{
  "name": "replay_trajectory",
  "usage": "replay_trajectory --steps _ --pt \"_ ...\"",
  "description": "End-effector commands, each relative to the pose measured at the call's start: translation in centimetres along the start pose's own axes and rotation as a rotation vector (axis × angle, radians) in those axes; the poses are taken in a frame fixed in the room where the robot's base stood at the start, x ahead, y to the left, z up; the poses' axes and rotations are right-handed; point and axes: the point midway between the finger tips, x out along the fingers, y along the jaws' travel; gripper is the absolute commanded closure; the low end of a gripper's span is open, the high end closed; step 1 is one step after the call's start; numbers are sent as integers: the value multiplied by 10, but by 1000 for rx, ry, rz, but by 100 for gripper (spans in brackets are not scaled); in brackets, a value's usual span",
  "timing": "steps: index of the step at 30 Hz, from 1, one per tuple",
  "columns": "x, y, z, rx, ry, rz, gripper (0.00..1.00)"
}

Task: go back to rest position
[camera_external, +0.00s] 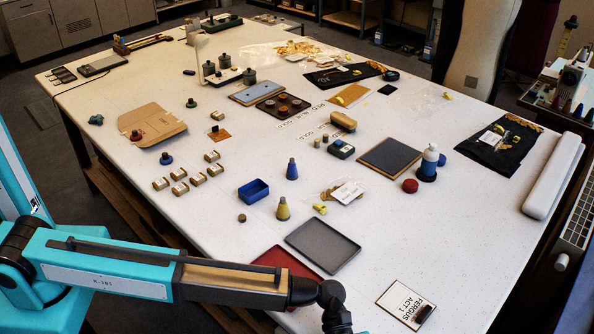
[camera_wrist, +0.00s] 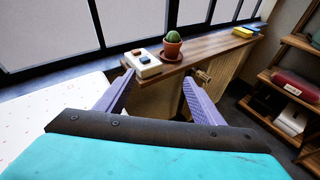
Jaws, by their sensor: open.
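My gripper (camera_wrist: 159,80) shows in the wrist view as two purple fingers spread apart, with nothing between them. It faces away from the work surface, toward a wooden sill under a window. In the external view my turquoise arm comes in from the lower left and reaches right along the near side of the white table (camera_external: 430,230). Its dark wrist joints are at the bottom edge, and the gripper's fingers are out of that view.
A red tray (camera_external: 285,262) lies partly behind my forearm, beside a grey tray (camera_external: 323,247). A labelled card (camera_external: 404,304) lies to the right of my wrist. In the wrist view, a potted cactus (camera_wrist: 172,46) and a white box (camera_wrist: 143,63) stand on the sill.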

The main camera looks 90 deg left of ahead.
Motion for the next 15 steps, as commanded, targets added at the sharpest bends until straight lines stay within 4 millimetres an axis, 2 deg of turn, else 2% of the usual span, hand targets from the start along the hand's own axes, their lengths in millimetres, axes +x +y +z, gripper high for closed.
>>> replay_trajectory --steps 1,4,9,15 --pt "16 -15 9 16 -13 -36 38" --pt "44 -43 12 51 -37 -94 38" --pt "93 -92 6 99 -59 -175 38" --pt "134 -140 -5 142 -73 -242 38"
